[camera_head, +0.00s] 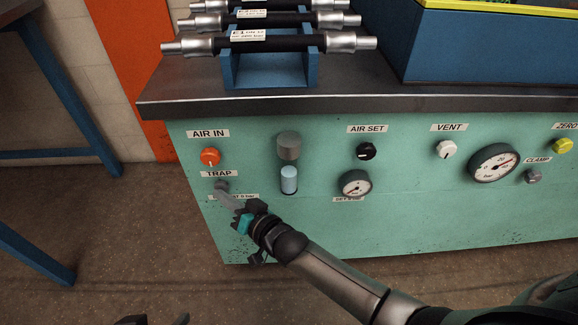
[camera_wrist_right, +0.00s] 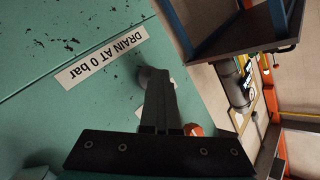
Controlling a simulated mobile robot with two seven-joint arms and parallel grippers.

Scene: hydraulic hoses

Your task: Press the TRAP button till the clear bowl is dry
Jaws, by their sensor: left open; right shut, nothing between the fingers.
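The TRAP button (camera_head: 221,186) is a small grey knob under the TRAP label on the green panel. My right gripper (camera_head: 226,194) is shut and empty, with its fingertips at the button and partly covering it. In the right wrist view the shut fingers (camera_wrist_right: 157,88) reach the grey button (camera_wrist_right: 147,74); whether it is pushed in I cannot tell. The clear bowl (camera_head: 289,180) hangs below a grey cap (camera_head: 289,146) and looks filled with pale blue. My left gripper (camera_head: 157,320) shows only its open fingertips at the bottom edge, away from the panel.
An orange AIR IN knob (camera_head: 210,156) sits just above the button. A DRAIN AT 0 bar label (camera_wrist_right: 100,58) is beside it. The AIR SET knob (camera_head: 366,151), a small gauge (camera_head: 355,184) and VENT knob (camera_head: 445,149) lie rightward. Hoses rest on a blue rack (camera_head: 265,72) above.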

